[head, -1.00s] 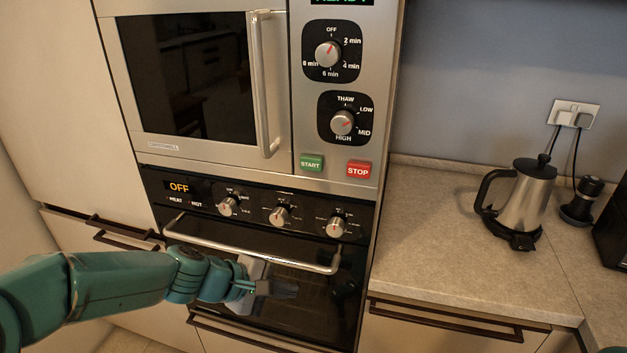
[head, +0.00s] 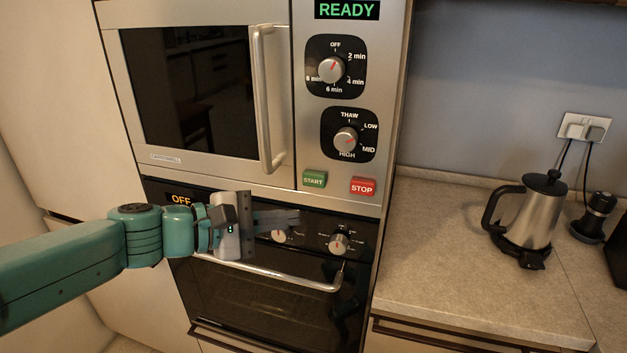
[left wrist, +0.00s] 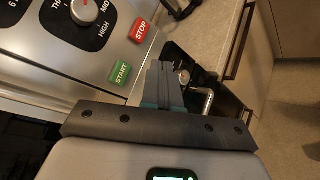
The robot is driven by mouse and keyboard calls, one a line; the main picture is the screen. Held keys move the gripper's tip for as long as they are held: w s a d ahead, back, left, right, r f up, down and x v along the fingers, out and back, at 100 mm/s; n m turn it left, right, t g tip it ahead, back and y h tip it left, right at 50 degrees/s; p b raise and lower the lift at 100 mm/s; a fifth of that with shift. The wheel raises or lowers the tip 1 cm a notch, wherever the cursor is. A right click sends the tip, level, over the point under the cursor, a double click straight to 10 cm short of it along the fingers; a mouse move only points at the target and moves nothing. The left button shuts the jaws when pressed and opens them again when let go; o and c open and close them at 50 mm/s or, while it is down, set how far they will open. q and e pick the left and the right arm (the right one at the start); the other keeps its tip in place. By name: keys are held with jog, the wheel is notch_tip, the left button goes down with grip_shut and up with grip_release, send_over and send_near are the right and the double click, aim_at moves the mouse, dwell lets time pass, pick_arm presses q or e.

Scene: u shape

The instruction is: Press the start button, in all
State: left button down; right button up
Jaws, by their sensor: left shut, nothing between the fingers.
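The green START button (head: 314,179) is on the microwave's control panel, left of the red STOP button (head: 363,187). The START button also shows in the left wrist view (left wrist: 121,73), just left of my fingers, with STOP (left wrist: 139,31) above it. The display (head: 347,10) reads READY. My left gripper (head: 297,217) is shut and empty, in front of the oven's control panel, below and a little left of START in the head view. It looks apart from the button. My right gripper is not in view.
The oven handle (head: 268,272) and oven knobs (head: 339,243) are close to my left gripper. The microwave handle (head: 266,100) stands out at the upper left. Microwave dials (head: 331,69) sit above the buttons. A kettle (head: 530,215) stands on the counter (head: 430,250) at the right.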

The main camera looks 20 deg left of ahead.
pick_arm(q)
jog(key=p, duration=0.3)
send_near(325, 183)
jog(key=d+f, duration=0.2)
jog(key=d, duration=0.2)
jog(key=shift+w+a+r, duration=0.15)
jog(key=shift+w, duration=0.85)
jog(key=shift+w, duration=0.1)
dwell(0.8)
jog(key=shift+w, duration=0.3)
jog(key=shift+w+r+p, duration=0.15)
jog(key=shift+r+p, duration=0.1)
jog(key=shift+p, duration=0.1)
dwell(0.4)
